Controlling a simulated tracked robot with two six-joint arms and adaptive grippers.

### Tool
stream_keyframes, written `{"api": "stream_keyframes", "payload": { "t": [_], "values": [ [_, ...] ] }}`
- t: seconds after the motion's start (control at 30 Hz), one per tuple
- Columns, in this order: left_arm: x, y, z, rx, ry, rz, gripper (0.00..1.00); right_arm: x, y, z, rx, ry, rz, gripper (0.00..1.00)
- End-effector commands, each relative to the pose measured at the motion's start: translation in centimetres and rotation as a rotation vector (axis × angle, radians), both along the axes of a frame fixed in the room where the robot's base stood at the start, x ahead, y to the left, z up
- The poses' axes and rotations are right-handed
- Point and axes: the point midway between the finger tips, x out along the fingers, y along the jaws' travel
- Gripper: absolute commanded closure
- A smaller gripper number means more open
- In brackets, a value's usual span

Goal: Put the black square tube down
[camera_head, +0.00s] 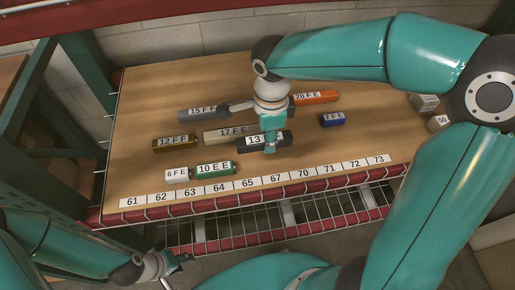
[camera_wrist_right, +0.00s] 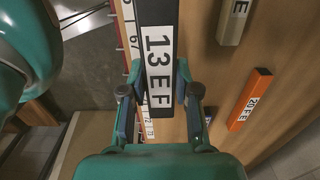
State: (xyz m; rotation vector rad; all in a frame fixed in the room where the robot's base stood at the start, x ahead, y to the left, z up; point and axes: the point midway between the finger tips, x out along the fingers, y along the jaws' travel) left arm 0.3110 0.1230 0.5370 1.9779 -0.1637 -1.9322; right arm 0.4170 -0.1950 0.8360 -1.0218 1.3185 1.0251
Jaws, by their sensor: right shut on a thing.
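The black square tube (camera_head: 246,146), labelled 13, lies level near the front middle of the wooden table (camera_head: 330,146). My right gripper (camera_head: 270,143) comes down from above and is shut on it. In the right wrist view, the tube (camera_wrist_right: 155,14), labelled 13 EF, runs up between the two fingers of my right gripper (camera_wrist_right: 158,95). I cannot tell whether its underside touches the table. My left gripper (camera_head: 170,266) is at the lower left, off the table's front edge, with its fingers apart and empty.
Tubes labelled 15 (camera_head: 197,113), 17 (camera_head: 215,136), 12 (camera_head: 174,142), 20 (camera_head: 316,97), 7 (camera_head: 333,119), 10 (camera_head: 214,168) and 6 (camera_head: 177,175) lie around it. A number strip (camera_head: 247,182) runs along the front edge. The table's right part is mostly clear.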

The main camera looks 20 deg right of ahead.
Motion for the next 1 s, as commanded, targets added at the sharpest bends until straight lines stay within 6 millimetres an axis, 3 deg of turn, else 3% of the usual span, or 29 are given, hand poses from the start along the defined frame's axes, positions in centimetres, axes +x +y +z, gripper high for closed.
{"api": "stream_keyframes", "payload": {
  "t": [0.3,0.7,1.0],
  "values": [
    [-0.1,0.0,-0.7,0.0,0.001,0.0,0.6,-0.2,-0.3,-5.0,-0.002,0.006,-0.007,1.0],
    [0.0,0.0,-1.2,0.0,0.001,0.0,0.6,-0.2,-0.3,-9.3,-0.002,0.005,-0.007,1.0],
    [0.0,0.0,-1.2,0.0,0.0,0.0,0.6,-0.1,-0.2,-9.9,0.0,0.001,-0.007,1.0]
  ]
}}
